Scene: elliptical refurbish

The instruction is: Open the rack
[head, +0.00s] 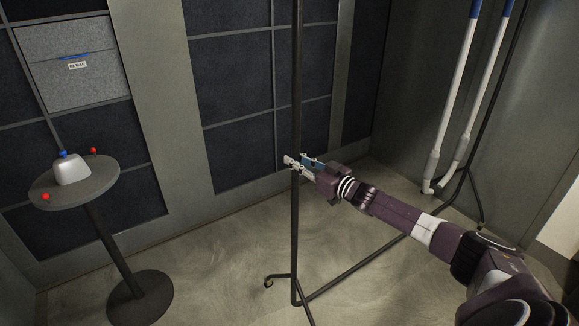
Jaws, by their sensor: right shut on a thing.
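A dark, thin-framed rack stands on the floor. Its near upright pole (296,235) runs from the top edge of the picture down to a base bar with casters. My right gripper (294,162) reaches in from the lower right and is shut on this pole at about mid-height. Its fingers lie around the pole and cover a short piece of it. The rack's top is out of view. My left gripper is not in view.
A small round table (105,185) with a white and blue object (72,169) and red-topped items stands at the left. A grey labelled panel (75,65) is on the wall behind. White tubes (455,100) hang at the right. Floor between table and rack is clear.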

